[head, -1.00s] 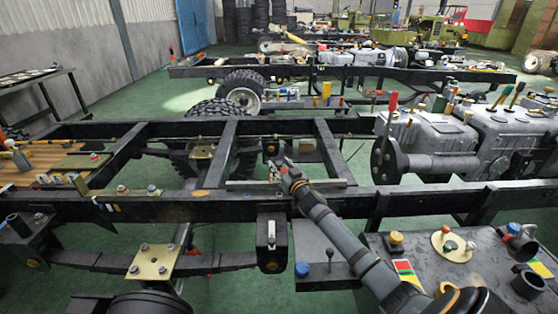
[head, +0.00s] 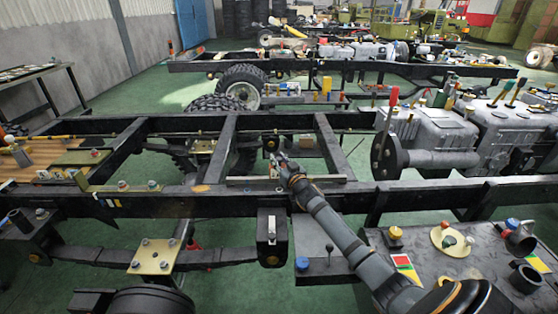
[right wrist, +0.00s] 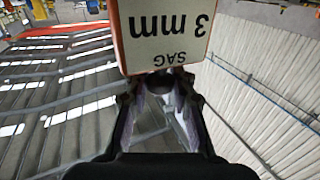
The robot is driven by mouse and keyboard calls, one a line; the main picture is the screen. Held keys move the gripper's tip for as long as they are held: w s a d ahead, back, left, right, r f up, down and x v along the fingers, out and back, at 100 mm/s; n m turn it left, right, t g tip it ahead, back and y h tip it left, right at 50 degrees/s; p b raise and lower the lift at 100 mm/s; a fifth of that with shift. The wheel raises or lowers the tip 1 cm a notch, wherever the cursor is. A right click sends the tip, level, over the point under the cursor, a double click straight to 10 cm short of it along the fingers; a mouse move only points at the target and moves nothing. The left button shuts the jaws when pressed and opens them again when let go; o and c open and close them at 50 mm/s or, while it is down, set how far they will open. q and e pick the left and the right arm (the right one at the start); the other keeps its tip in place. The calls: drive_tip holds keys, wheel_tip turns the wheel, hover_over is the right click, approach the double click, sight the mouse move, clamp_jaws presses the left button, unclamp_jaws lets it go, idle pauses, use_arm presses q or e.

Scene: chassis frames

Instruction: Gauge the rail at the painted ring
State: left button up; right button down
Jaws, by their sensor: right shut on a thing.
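My right gripper (head: 280,161) reaches over the near frame rail (head: 350,195) into the bay behind it. In the right wrist view its fingers (right wrist: 160,82) are shut on a pale gauge block (right wrist: 168,32) with an orange-red edge. The block reads "3 mm SAG", upside down in that view. My left gripper is not in view.
A thin pale bar (head: 325,178) lies across the bay beside my gripper. A grey engine (head: 440,135) stands at the right. A dark bench (head: 450,260) at the front right bears several small parts. Crossmembers (head: 330,147) bound the bay.

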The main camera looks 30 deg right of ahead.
drive_tip(key=shift+a, duration=0.1)
drive_tip(key=w+a, duration=0.2)
drive_tip(key=a, duration=0.1)
drive_tip(key=w+a, duration=0.1)
drive_tip(key=shift+a+f+b, duration=0.25)
drive_tip(key=shift+a+b, duration=0.05)
drive_tip(key=w+a, duration=0.1)
drive_tip(key=w+a+b, duration=0.1)
drive_tip(key=a, duration=0.1)
drive_tip(key=w+a+b, duration=0.1)
drive_tip(key=shift+a+f, duration=0.1)
drive_tip(key=shift+a, duration=0.3)
drive_tip(key=shift+w+a, duration=0.15)
drive_tip(key=shift+a, duration=0.15)
drive_tip(key=c, duration=1.6)
unclamp_jaws()
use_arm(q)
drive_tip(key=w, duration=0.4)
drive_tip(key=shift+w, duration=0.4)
use_arm(e)
drive_tip(key=o, duration=0.5)
drive_tip(key=shift+r, duration=0.3)
drive_tip(key=shift+c, duration=0.2)
drive_tip(key=s+a, duration=0.2)
drive_tip(key=s, duration=1)
